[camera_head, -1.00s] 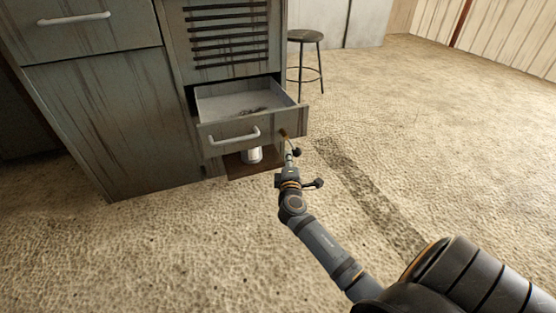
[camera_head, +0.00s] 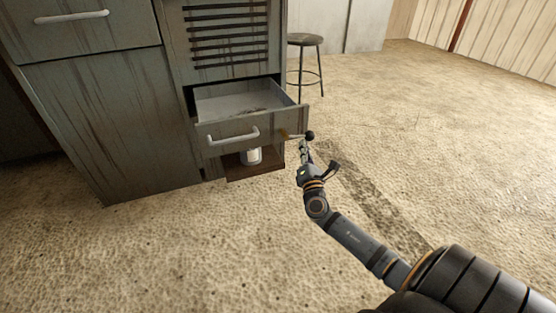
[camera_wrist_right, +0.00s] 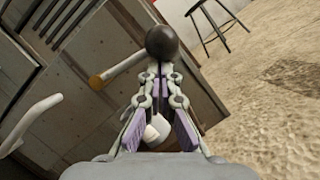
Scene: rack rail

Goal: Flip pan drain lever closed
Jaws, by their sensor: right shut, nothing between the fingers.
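The drain lever is a thin rod with a black ball knob (camera_head: 310,134) and a brass pivot (camera_head: 286,135) at the right end of the open drawer's front. The rod points right, about level, in the head view. In the right wrist view the knob (camera_wrist_right: 162,42) stands at the tips of my right gripper (camera_wrist_right: 160,78), with the brass pivot (camera_wrist_right: 97,81) to its left. My right gripper (camera_head: 305,148) is shut and empty, just below the knob; I cannot tell whether they touch. My left gripper is out of view.
The drawer (camera_head: 270,127) of the grey cabinet (camera_head: 105,130) is pulled out, with a white handle (camera_head: 233,137). A white container (camera_head: 251,156) stands on a brown shelf below it. A stool (camera_head: 305,42) stands behind. The floor to the right is clear.

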